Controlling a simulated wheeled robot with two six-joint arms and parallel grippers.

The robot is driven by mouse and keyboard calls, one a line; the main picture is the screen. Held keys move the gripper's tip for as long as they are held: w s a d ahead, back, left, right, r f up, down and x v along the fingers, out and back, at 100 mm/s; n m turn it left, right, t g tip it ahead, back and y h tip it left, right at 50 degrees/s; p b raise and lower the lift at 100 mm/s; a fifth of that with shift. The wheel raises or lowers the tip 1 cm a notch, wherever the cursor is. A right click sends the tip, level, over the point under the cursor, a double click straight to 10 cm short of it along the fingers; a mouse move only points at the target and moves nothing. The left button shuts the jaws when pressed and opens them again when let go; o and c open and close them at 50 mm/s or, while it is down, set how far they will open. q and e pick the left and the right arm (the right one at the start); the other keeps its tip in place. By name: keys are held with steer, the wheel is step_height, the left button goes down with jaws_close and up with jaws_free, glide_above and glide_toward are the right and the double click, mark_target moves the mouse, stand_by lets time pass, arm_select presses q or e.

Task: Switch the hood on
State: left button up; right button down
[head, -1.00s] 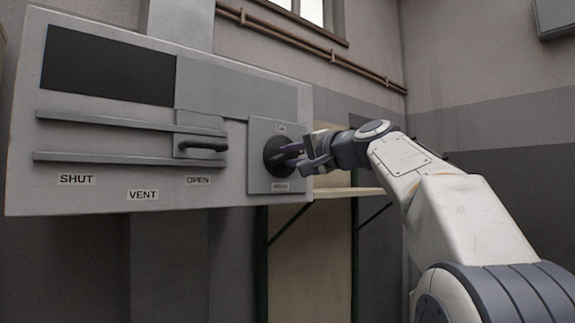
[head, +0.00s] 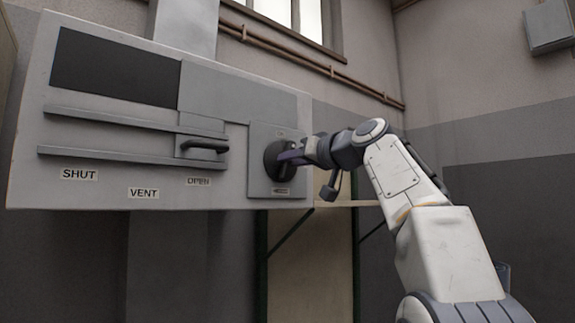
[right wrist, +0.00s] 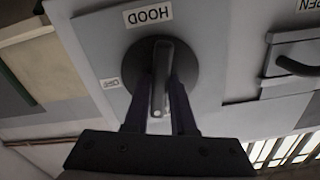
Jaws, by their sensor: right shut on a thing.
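The hood switch is a round dark knob (head: 271,163) on a square plate (head: 262,135) at the right end of a pale wall panel. In the right wrist view, the knob (right wrist: 136,66) has a raised grey bar (right wrist: 161,65) across it, and a HOOD label (right wrist: 147,15) reads upside down beside it. A small label (right wrist: 112,83) sits left of the knob, too small to read surely. My right gripper (head: 285,158) is at the knob, with its fingers shut on the bar, one on each side, also in the right wrist view (right wrist: 162,92). My left gripper is out of view.
A sliding handle (head: 203,146) on rails stands left of the knob, above an OPEN label (head: 198,181). VENT (head: 143,193) and SHUT (head: 79,175) labels are further left. A shelf (head: 345,204) lies below and right. Pipes (head: 330,70) run along the wall.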

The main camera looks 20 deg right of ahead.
steer(key=shift+f+n, duration=0.1)
steer(key=shift+n, duration=1.4)
steer(key=c, duration=0.7)
jaws_free()
steer(key=shift+c, duration=0.2)
steer(key=shift+s+b, duration=0.1)
steer(key=shift+b, duration=0.2)
steer(key=b+v, duration=0.3)
steer(key=v, duration=0.7)
steer(key=shift+s, duration=0.15)
